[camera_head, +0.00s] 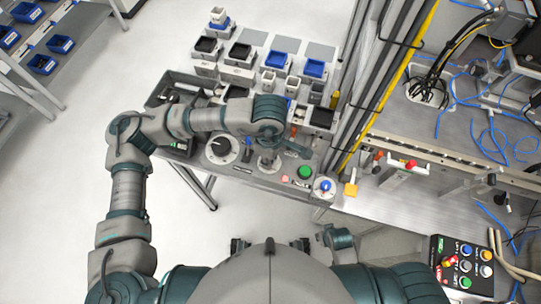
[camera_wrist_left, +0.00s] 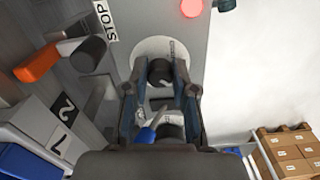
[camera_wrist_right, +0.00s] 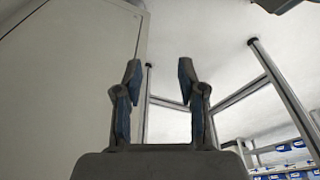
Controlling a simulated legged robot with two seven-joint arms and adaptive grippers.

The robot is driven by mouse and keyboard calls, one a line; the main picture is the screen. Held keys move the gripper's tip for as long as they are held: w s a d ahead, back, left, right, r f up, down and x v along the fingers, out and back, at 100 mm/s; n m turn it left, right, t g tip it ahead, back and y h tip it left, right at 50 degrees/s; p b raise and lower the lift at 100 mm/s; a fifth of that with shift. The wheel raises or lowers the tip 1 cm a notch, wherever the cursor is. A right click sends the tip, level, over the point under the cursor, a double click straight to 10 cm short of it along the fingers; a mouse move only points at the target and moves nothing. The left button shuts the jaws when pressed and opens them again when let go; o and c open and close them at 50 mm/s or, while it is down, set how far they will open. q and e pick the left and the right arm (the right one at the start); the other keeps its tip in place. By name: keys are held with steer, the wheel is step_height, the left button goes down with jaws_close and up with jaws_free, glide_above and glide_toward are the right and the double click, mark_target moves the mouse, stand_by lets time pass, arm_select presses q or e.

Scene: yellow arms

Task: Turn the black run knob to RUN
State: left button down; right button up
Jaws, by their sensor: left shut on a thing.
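The black run knob (camera_wrist_left: 160,72) sits on a round white dial plate (camera_wrist_left: 150,48) on the grey control panel, seen in the left wrist view. My left gripper (camera_wrist_left: 160,88) is shut on the knob, with a finger on each side of it. The knob's pointer and its exact angle are hidden. My right gripper (camera_wrist_right: 158,75) is open and empty in the right wrist view, away from the panel.
Another dial (camera_head: 222,148) with a black knob lies left of the left gripper. A red light (camera_head: 285,178), green button (camera_head: 305,172) and blue knob (camera_head: 326,185) are to its right. An orange handle (camera_wrist_left: 38,64) and STOP label (camera_wrist_left: 105,20) are close by.

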arm_select(q)
steer(key=shift+w+m, duration=0.1)
steer(key=shift+m, duration=0.2)
arm_select(e)
steer(key=shift+r, duration=1)
arm_select(q)
steer(key=c, duration=0.9)
jaws_free()
steer(key=shift+c, duration=0.2)
steer(key=shift+w, duration=0.1)
arm_select(e)
steer(key=shift+w, duration=0.1)
arm_select(q)
steer(key=shift+r, duration=0.1)
steer(key=shift+r, duration=0.35)
step_height(320, 180, up, 11)
arm_select(e)
steer(key=shift+f, duration=0.1)
